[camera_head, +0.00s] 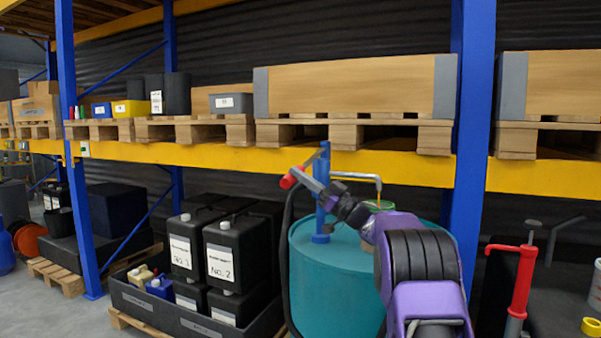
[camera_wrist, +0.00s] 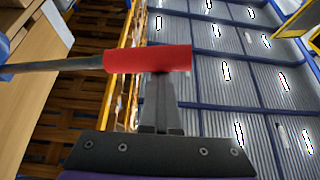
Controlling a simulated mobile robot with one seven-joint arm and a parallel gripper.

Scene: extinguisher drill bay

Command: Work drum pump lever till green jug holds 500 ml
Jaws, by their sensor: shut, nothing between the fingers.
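A teal drum (camera_head: 340,275) stands right of centre, with a blue pump (camera_head: 321,205) upright on its top. The pump lever ends in a red grip (camera_head: 288,181), raised to the left; the grip also spans the middle of the wrist view (camera_wrist: 140,58). My gripper (camera_head: 298,174) is shut and empty, its tips right at the grip; whether they touch it I cannot tell. In the wrist view the closed fingers (camera_wrist: 161,80) reach up to the grip's lower edge. A metal spout (camera_head: 358,176) bends down over the green jug (camera_head: 380,206), mostly hidden behind my arm. Its level is not visible.
A yellow rack beam (camera_head: 230,157) and pallets with a long wooden crate (camera_head: 355,85) are close behind the pump. A blue upright (camera_head: 472,130) stands right of the drum. Black canisters (camera_head: 221,250) sit in a tray at left. A red-handled pump (camera_head: 522,280) stands at right.

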